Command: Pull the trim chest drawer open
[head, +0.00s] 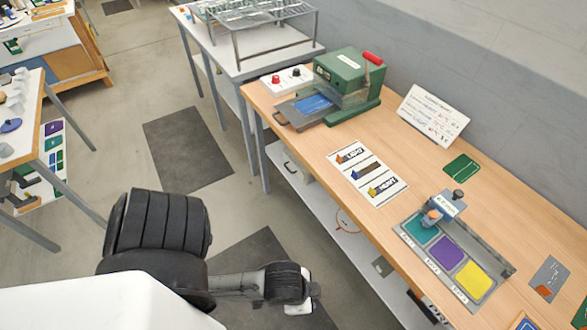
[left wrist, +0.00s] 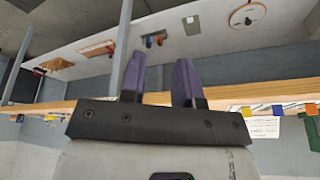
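My right gripper is not in view.
A long wooden workbench (head: 310,137) on the right carries a green press (head: 346,80), a light/heavy card (head: 367,172) and a colored tray (head: 411,249). Another table (head: 22,135) stands at the left. The floor between them, with dark mats (head: 187,146), is clear.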

